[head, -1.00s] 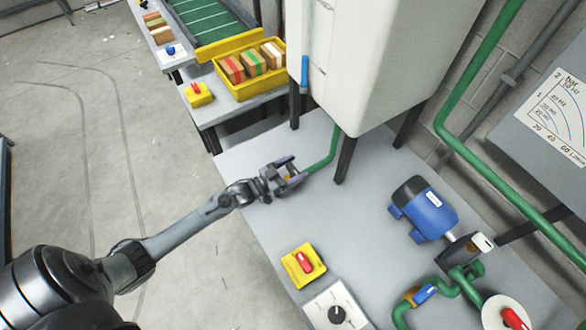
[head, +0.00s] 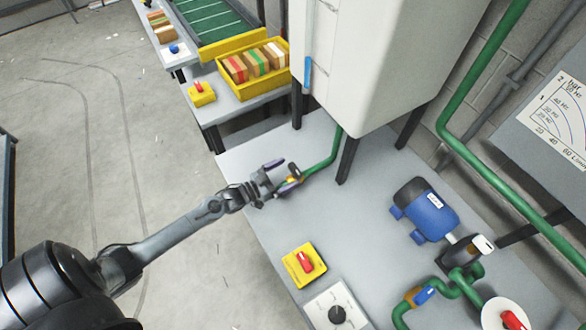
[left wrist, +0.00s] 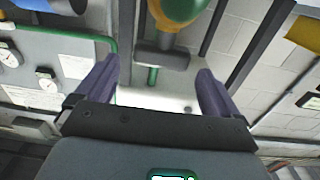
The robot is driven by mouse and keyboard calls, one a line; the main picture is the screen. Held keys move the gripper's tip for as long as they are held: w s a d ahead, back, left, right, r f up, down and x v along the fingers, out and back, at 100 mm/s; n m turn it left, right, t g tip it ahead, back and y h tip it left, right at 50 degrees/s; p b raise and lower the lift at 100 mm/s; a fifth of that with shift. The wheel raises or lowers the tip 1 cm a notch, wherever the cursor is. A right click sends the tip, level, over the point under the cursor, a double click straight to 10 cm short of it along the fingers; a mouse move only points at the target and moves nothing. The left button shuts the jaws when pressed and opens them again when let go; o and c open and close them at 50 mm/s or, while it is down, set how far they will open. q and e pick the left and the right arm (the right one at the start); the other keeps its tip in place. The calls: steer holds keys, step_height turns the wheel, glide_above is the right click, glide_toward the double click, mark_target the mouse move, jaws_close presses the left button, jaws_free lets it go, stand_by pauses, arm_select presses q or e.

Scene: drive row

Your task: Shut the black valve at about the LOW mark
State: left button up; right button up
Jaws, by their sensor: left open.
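The black valve (left wrist: 162,60) shows in the left wrist view as a dark T-shaped handle beside a yellow-orange body, with a green pipe stub below. My left gripper (left wrist: 157,67) is open, its purple fingers on either side of the handle; I cannot tell whether they touch it. In the head view my left gripper (head: 282,176) is at the end of the green pipe (head: 325,163), hiding most of the valve. The white tank (head: 375,55) has a gauge strip with a blue column (head: 306,73). No LOW mark is legible. My right gripper is not in view.
On the grey bench (head: 270,225) are a yellow box with a red switch (head: 304,264), a black knob (head: 337,314) and a blue motor (head: 425,208). A blue-handled valve (head: 425,294) and a red handle (head: 512,319) sit lower right. Tank legs stand close to the gripper.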

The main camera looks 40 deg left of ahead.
arm_select(q)
steer(key=v, duration=0.6)
steer(key=shift+s, duration=0.35)
